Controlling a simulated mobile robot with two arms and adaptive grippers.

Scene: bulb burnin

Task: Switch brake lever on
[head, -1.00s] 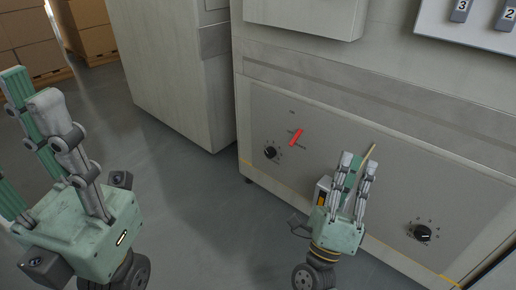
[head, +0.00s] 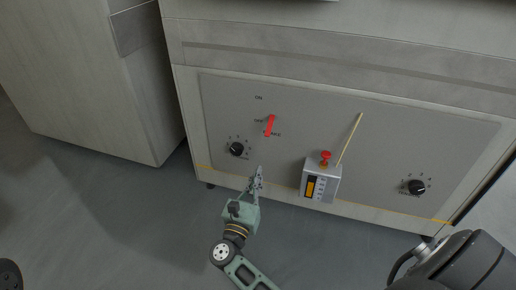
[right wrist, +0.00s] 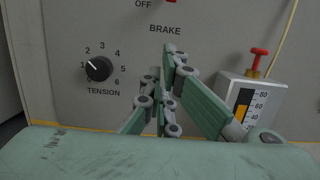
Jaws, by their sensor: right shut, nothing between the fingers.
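The red brake lever (head: 269,125) is on the grey panel, between the ON and OFF marks above and the BRAKE label. It slants downward, with its lower end at the label. In the right wrist view only a sliver of the red lever (right wrist: 172,1) shows at the top edge, above the word BRAKE. My right gripper (head: 259,170) is below the lever, in front of the panel's lower part, apart from the lever. Its fingers are together and empty, pointing up toward the panel. My left gripper is out of view.
A black tension knob (head: 237,149) sits left of my right gripper. A grey gauge box (head: 321,180) with a red knob stands to its right, with a thin yellowish rod (head: 350,138) beside it. Another black knob (head: 416,187) is further right.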

